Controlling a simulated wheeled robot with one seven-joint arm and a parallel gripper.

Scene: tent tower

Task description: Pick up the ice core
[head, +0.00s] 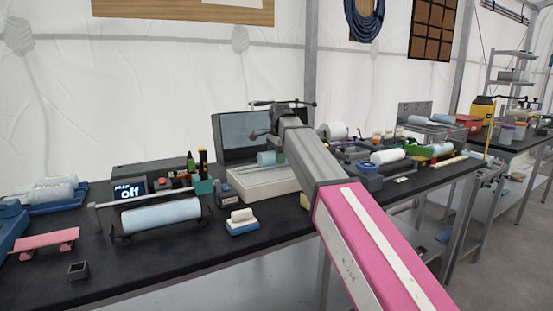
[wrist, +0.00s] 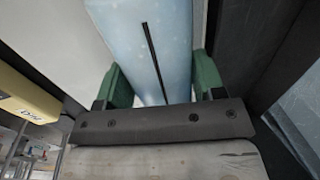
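A pale blue, speckled ice core (wrist: 160,35) with a thin black line along it lies between the green fingers of my gripper (wrist: 164,82) in the wrist view. One finger is on each side, close against its edges; I cannot tell whether both touch. In the head view my gripper is mostly hidden behind my arm, low over a light grey, box-like stand (head: 262,184) near the middle of the bench. A short piece of a pale blue cylinder (head: 266,158) shows there, partly hidden by my arm.
Another pale blue cylinder (head: 160,217) lies in a dark cradle at the front left. A dark screen (head: 245,135) stands behind my gripper. A blue and white block (head: 241,222) sits at the front edge. The black bench (head: 150,262) has free room at the front left.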

